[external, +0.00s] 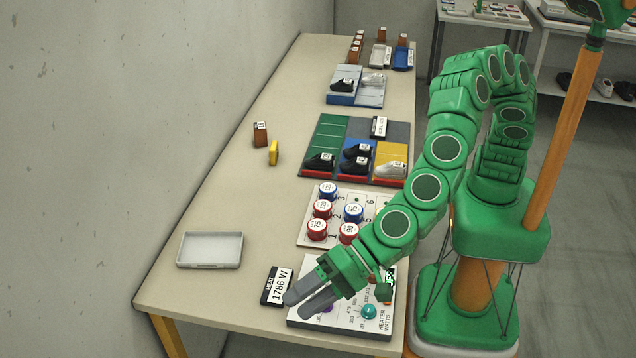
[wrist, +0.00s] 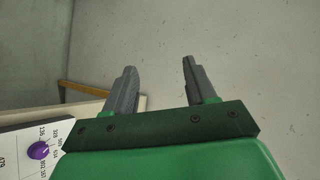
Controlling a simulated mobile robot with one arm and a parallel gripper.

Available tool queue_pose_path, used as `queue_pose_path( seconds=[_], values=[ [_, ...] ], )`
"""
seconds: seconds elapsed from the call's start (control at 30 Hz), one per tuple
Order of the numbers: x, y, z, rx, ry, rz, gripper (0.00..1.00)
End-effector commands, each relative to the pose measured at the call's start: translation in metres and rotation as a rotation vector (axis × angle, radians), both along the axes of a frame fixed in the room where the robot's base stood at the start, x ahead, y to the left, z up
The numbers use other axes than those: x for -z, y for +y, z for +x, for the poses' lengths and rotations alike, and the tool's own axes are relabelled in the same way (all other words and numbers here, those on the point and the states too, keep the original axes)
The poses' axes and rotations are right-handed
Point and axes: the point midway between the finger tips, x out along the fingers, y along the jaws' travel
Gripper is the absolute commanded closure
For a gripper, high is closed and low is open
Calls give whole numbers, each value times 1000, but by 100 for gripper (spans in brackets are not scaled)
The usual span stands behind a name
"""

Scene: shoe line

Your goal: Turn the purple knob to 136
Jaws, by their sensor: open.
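The purple knob (wrist: 40,150) sits on a white panel at the lower left of the wrist view, with small printed numbers around it. A pale mark shows on the knob, but its exact reading is too small to tell. My gripper (external: 297,306) is open and empty over the left part of the heater panel (external: 345,340). In the wrist view the gripper (wrist: 159,65) has its two grey fingers apart, pointing past the table edge, with the knob to their left.
A teal knob (external: 369,311) stands on the same panel. A black display (external: 277,286) reading "HEAT 1786 W" is beside it. Red and blue round weights (external: 322,208) stand on a board behind.

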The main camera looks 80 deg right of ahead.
Motion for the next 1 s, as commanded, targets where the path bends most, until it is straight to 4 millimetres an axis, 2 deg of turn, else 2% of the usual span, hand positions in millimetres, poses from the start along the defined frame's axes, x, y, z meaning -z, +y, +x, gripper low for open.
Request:
queue_pose_path(
  seconds=[0.1,0.23,0.37,0.53,0.67,0.77,0.87,1.0],
  values=[
    [-17,21,5,-135,-40,12,44],
    [-25,38,0,-290,-66,-10,44],
    [-22,46,-8,-441,-77,-64,44],
    [-4,42,-19,-622,-66,-180,44],
    [22,26,-24,-743,-30,-302,44],
    [47,5,-26,-823,14,-412,44],
    [73,-23,-26,-890,70,-534,44],
    [105,-72,-20,-955,167,-716,44]
  ],
)
